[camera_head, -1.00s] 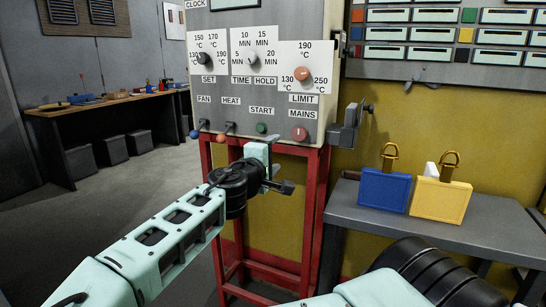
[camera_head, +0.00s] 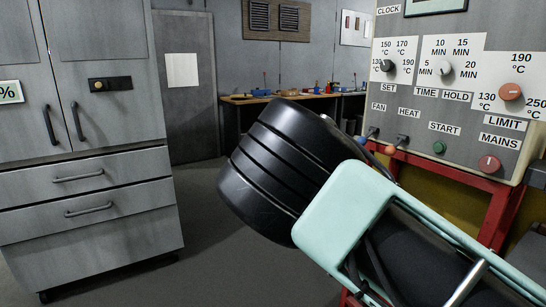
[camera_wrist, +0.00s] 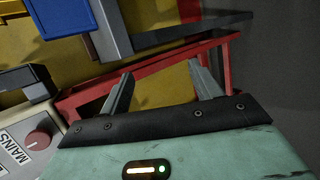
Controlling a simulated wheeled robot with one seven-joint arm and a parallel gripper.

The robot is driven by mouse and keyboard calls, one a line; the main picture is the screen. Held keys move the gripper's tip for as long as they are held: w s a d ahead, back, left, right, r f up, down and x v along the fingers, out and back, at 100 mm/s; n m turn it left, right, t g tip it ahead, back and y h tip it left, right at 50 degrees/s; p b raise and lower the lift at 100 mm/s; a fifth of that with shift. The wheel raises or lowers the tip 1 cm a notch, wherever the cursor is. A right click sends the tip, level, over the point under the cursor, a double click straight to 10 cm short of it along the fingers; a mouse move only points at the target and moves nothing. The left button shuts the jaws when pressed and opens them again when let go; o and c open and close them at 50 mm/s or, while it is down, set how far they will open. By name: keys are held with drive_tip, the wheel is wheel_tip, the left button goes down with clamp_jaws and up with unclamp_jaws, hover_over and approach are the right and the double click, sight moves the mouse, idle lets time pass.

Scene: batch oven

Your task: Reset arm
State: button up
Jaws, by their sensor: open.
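My gripper (camera_wrist: 162,92) shows in the wrist view with its two fingers apart and nothing between them. Behind the fingers are the red frame of the stand and the yellow wall. In the head view my arm crosses the lower middle and right, close to the camera. The gripper itself does not show there. The control panel (camera_head: 470,118) stands at the right of the head view, partly behind my arm at its lower left.
A grey cabinet (camera_head: 110,150) with drawers stands at the left. A workbench (camera_head: 240,100) with small items is at the back. The red stand (camera_head: 500,215) supports the panel. A blue block (camera_wrist: 62,22) lies near a grey table edge in the wrist view. Some grey floor is clear.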

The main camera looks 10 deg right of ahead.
drive_tip(key=s+a+f+g+y, duration=0.1)
drive_tip(key=s+a+f+y, duration=0.15)
drive_tip(key=a, duration=0.55)
drive_tip(key=s+a+f+g+y, duration=0.1)
drive_tip(key=s+a+y, duration=0.3)
drive_tip(key=a, duration=0.4)
drive_tip(key=s+a+r+n+t+y, duration=0.1)
drive_tip(key=s+a+r+n+y, duration=0.1)
drive_tip(key=s+a+r, duration=0.2)
drive_tip(key=s+a+r+n+y, duration=0.2)
drive_tip(key=s+a+r+n, duration=0.1)
drive_tip(key=a+r, duration=0.8)
drive_tip(key=shift+s+a+t, duration=0.3)
drive_tip(key=shift+s+t, duration=0.1)
drive_tip(key=shift+s, duration=0.45)
